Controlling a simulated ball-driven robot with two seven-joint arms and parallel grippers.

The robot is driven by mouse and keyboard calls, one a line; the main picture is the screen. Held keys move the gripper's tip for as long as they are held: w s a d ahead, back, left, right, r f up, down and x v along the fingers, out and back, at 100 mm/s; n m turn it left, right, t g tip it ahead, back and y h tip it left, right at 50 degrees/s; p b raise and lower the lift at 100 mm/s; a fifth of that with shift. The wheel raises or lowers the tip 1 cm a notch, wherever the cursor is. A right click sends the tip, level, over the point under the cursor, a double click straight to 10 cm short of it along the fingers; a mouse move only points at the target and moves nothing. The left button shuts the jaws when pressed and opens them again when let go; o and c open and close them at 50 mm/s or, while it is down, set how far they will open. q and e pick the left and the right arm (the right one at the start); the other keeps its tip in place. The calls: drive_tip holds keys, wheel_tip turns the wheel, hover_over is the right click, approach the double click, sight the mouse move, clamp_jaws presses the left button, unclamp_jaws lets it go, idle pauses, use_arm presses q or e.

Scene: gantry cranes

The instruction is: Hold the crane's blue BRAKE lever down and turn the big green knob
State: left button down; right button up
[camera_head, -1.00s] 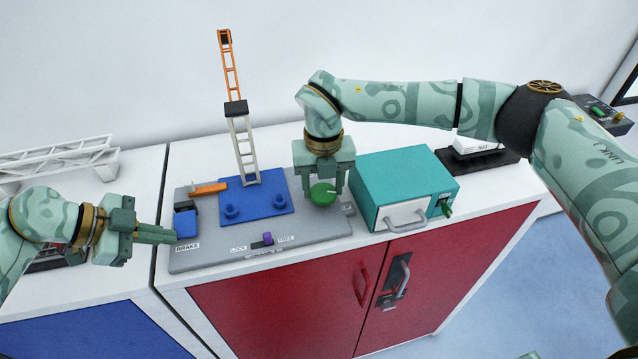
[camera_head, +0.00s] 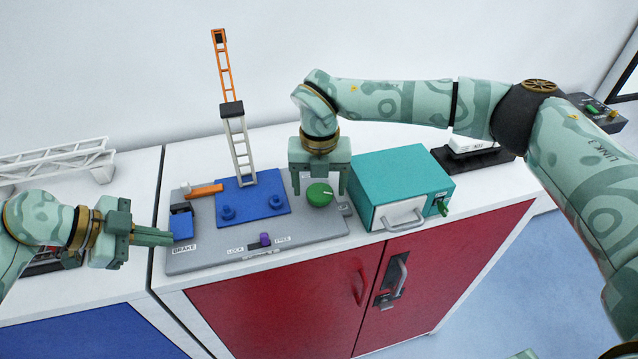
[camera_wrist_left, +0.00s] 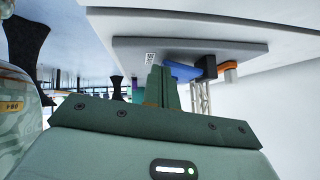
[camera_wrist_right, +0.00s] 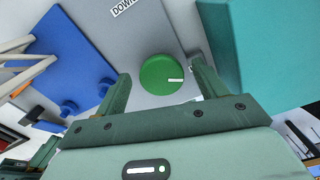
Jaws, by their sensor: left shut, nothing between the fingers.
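The blue BRAKE lever (camera_head: 182,226) sits at the left end of the crane's grey panel (camera_head: 215,242), above its BRAKE label. My left gripper (camera_head: 172,238) is shut and empty, its fingertips at the lever's front left edge. In the left wrist view the fingertips (camera_wrist_left: 160,72) overlap the blue lever (camera_wrist_left: 184,72); I cannot tell whether they press it. The big green knob (camera_head: 320,194) is at the panel's right, its white mark pointing right. My right gripper (camera_head: 320,190) is open above it. In the right wrist view the knob (camera_wrist_right: 160,75) shows between the spread fingers, with gaps on both sides.
A crane tower (camera_head: 240,145) with an orange top stands on a blue plate (camera_head: 255,202) bearing two blue knobs. A purple slider (camera_head: 265,239) sits between LOCK and FREE. A teal box (camera_head: 395,178) with a grey handle stands close to the right of the knob.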

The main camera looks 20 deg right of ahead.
sight(320, 190)
wheel_tip(320, 190, up, 12)
idle(0.7)
